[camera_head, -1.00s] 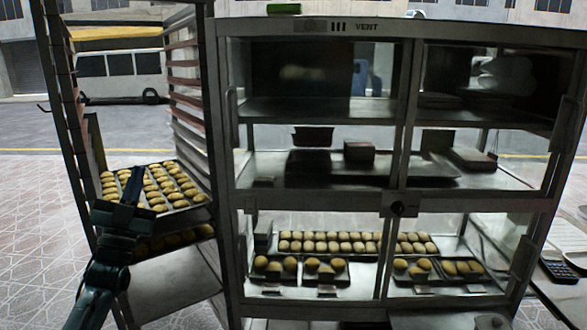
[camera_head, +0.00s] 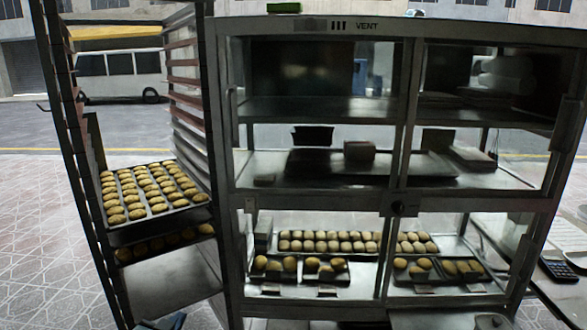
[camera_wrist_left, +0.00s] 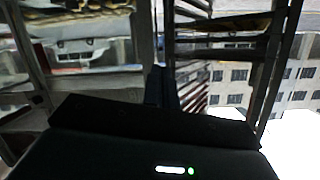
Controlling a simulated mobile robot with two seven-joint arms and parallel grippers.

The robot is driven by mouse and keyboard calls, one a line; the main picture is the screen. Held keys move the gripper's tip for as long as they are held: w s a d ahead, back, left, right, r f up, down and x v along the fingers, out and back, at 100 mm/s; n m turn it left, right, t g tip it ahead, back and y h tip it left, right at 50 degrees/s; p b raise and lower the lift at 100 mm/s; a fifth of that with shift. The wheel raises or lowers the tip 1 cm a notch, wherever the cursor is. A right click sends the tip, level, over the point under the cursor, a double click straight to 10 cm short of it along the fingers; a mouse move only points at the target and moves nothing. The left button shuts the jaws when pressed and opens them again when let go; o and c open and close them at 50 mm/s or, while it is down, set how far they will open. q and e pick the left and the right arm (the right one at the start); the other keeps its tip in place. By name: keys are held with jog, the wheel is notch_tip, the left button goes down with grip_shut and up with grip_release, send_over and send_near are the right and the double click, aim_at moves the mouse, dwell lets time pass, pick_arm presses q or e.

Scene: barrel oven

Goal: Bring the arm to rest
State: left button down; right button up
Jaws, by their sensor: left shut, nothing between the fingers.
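In the head view only a small dark part of my left arm (camera_head: 165,322) shows at the bottom edge, below the rack. In the left wrist view my left gripper (camera_wrist_left: 160,88) shows as dark fingers close together, shut and empty. Nothing is in contact with the fingers as far as I can see. My right gripper is in neither view.
A tall rack (camera_head: 75,130) stands at the left with a tray of buns (camera_head: 152,193) on a shelf and more buns on the shelf beneath. A glass-fronted cabinet (camera_head: 395,200) fills the middle and right. A calculator (camera_head: 560,271) lies at the right.

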pick_arm(q)
jog(key=s+d+f+g+h, duration=0.1)
jog(key=s+d+f, duration=0.2)
jog(key=s, duration=0.6)
jog(key=s+d+f+g, duration=0.1)
jog(key=s+d+f, duration=0.2)
jog(key=s, duration=0.6)
jog(key=s+d+f+g+h, duration=0.1)
jog(key=s+d+f+g, duration=0.1)
jog(key=s+d, duration=0.3)
jog(key=s+f, duration=0.1)
jog(key=s, duration=0.3)
jog(key=shift+s+d+f+n+h, duration=0.15)
jog(key=shift+d+f+n+h, duration=0.15)
jog(key=shift+d+f+n, duration=0.1)
jog(key=shift+a, duration=0.1)
